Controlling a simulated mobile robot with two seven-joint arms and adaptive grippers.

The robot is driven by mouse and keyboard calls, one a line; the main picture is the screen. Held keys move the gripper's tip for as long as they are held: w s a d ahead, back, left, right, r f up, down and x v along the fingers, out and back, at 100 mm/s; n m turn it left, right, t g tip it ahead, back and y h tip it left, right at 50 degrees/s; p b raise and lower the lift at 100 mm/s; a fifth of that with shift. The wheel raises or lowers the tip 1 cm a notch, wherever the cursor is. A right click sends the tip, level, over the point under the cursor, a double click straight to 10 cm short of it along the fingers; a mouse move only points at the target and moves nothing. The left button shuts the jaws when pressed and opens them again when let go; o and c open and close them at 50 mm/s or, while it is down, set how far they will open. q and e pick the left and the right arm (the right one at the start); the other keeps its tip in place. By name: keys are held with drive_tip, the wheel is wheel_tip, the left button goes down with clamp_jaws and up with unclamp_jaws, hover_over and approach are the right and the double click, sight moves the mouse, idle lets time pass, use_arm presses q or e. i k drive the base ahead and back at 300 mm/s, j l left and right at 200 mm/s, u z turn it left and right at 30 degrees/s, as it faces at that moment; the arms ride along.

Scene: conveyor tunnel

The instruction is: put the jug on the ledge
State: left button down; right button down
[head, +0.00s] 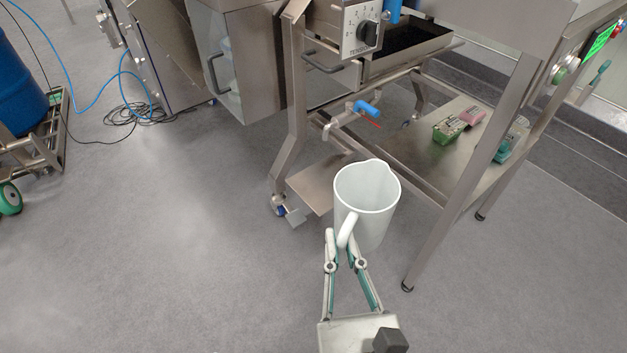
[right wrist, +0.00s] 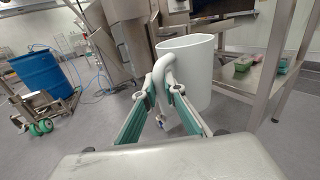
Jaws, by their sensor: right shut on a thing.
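The jug (head: 368,201) is white with an open top and a spout at the far rim. It is upright and held in the air by its handle. My right gripper (head: 343,243) is shut on the handle at the near side of the jug. In the right wrist view the handle (right wrist: 162,68) sits between the fingertips (right wrist: 164,84), with the jug's body (right wrist: 188,72) beyond and to the right. I cannot tell for sure which surface is the ledge; a low metal shelf (head: 405,150) under the steel machine lies beyond the jug. My left gripper is not in view.
A blue-handled valve (head: 366,108) sticks out just beyond the jug. Green and pink items (head: 458,124) lie on the low shelf. A slanted metal leg (head: 475,180) stands to the right. A blue barrel (head: 18,85) is far left. The floor (head: 150,240) at left is clear.

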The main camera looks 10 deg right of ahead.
sight(323, 189)
drive_tip(key=i+j, duration=0.1)
drive_tip(key=j, duration=0.3)
drive_tip(key=i+j+z, duration=0.15)
drive_tip(key=j, duration=0.7)
